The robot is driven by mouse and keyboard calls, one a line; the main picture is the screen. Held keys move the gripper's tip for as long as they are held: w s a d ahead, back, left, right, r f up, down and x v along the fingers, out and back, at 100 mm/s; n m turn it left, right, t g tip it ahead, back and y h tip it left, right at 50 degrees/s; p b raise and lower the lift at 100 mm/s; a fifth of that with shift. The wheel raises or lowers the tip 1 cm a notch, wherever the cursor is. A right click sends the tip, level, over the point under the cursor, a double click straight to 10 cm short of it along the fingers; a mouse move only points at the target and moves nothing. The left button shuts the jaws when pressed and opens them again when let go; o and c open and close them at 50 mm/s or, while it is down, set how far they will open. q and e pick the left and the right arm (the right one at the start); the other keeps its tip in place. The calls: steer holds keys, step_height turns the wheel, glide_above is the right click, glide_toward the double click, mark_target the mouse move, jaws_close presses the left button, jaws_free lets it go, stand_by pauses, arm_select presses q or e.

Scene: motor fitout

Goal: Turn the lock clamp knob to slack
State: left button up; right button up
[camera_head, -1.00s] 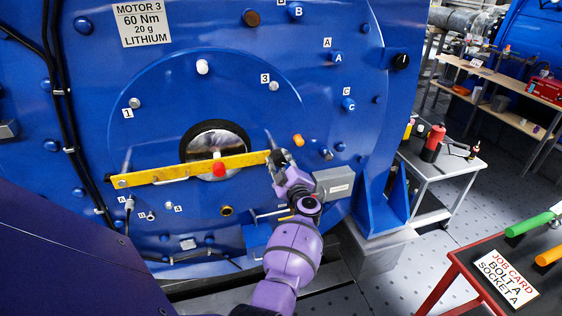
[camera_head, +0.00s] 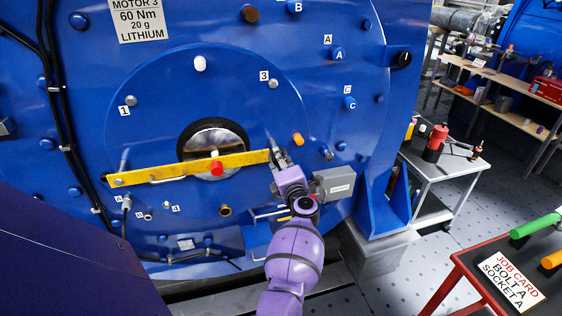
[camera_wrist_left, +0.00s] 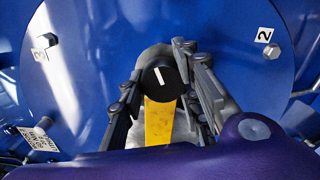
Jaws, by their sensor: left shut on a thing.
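The lock clamp knob is a round black knob (camera_wrist_left: 158,77) with a white line, tilted slightly from upright in the left wrist view. It sits at the end of a yellow bar (camera_wrist_left: 158,125). My left gripper (camera_wrist_left: 164,75) has its fingers on both sides of the knob and is shut on it. In the head view the left gripper (camera_head: 277,156) is at the right end of the yellow bar (camera_head: 240,160), and hides the knob there. The bar crosses the motor's round opening and has a red knob (camera_head: 215,169) near its middle. My right gripper is not in view.
The blue motor face (camera_head: 130,80) carries several bolts and lettered labels. A grey box (camera_head: 335,184) is just right of the gripper. A grey table (camera_head: 455,165) and a red-edged table (camera_head: 455,275) with a job card (camera_head: 512,282) stand to the right.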

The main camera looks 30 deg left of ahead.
arm_select(q)
steer(key=n, duration=0.2)
steer(key=shift+w+r+n+b, duration=0.1)
steer(key=shift+r+n+b, duration=0.2)
steer(key=shift+n, duration=0.1)
steer(key=n, duration=0.2)
steer(key=shift+n+b, duration=0.4)
steer(key=n+b, duration=0.1)
steer(key=n, duration=0.3)
steer(key=shift+a+f, duration=0.1)
steer(key=shift+f, duration=0.05)
steer(key=shift+s+n+b, duration=0.2)
steer(key=shift+n+b, duration=0.4)
steer(key=shift+n, duration=0.5)
steer(key=shift+a+n, duration=0.1)
steer(key=shift+n, duration=0.5)
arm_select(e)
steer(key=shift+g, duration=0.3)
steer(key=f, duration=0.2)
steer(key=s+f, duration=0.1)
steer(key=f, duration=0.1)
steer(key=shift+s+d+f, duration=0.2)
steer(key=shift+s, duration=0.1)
arm_select(q)
steer(key=o, duration=1.1)
steer(key=shift+s, duration=0.15)
steer(key=shift+f, duration=0.1)
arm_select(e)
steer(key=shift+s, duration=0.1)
